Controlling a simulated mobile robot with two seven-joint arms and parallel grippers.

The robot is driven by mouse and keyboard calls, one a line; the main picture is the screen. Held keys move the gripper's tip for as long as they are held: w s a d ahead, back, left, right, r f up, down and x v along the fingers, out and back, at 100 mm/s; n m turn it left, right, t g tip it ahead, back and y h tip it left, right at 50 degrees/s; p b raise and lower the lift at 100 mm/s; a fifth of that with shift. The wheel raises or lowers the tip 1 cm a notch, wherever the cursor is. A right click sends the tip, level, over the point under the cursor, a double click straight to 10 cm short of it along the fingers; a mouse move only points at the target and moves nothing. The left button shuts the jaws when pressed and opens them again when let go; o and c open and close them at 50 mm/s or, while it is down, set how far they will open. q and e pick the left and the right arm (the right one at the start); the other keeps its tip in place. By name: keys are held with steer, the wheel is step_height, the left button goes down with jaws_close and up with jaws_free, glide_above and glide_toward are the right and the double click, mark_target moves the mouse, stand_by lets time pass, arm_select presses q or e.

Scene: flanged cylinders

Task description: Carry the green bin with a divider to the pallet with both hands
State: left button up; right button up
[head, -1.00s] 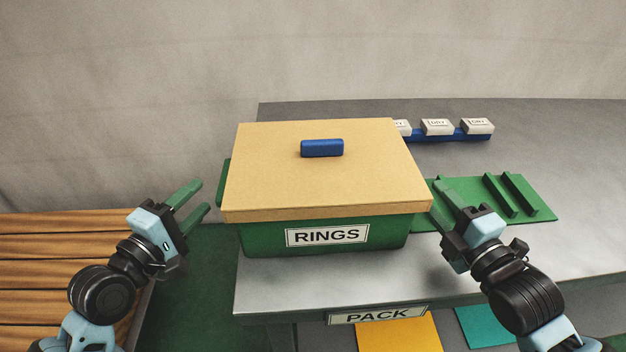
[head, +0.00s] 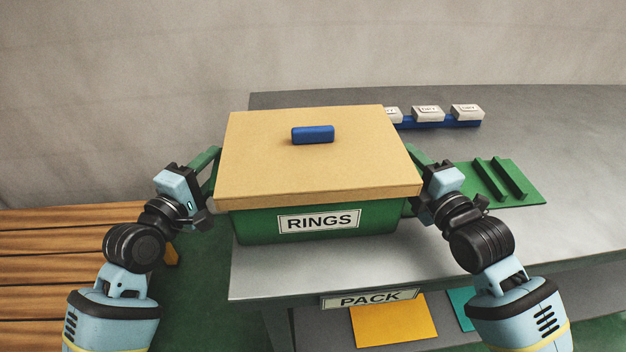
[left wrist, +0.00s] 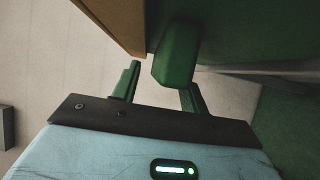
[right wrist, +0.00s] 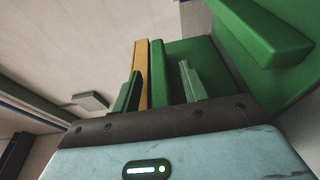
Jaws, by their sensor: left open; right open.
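The green bin (head: 258,226) labelled RINGS stands upright on the grey table, near its left front corner. A tan lid (head: 270,165) with a blue grip covers it, so any divider inside is hidden. My left gripper (head: 207,172) is open at the bin's left side. In the left wrist view, a green handle (left wrist: 176,58) of the bin sits between its fingers. My right gripper (head: 419,166) is open at the bin's right side. In the right wrist view, its fingers (right wrist: 160,90) straddle a green strip beside the tan lid edge. The slatted wooden pallet (head: 60,262) lies at the left.
A green ridged plate (head: 525,192) lies on the table just right of the right gripper. White boxes on a blue strip (head: 437,124) stand behind. A PACK sign (head: 370,299) is on the table's front edge. Green floor (head: 200,300) separates table and pallet.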

arm_select(q)
steer(key=shift+w+d, duration=0.15)
steer(key=shift+w, duration=0.15)
arm_select(e)
steer(key=shift+w+a, duration=0.1)
steer(key=shift+w, duration=0.2)
arm_select(q)
steer(key=shift+c, duration=0.2)
arm_select(e)
steer(key=shift+c, duration=0.2)
arm_select(q)
jaws_close()
arm_select(e)
jaws_close()
arm_select(q)
steer(key=shift+r, duration=0.35)
arm_select(e)
steer(key=shift+r, duration=0.35)
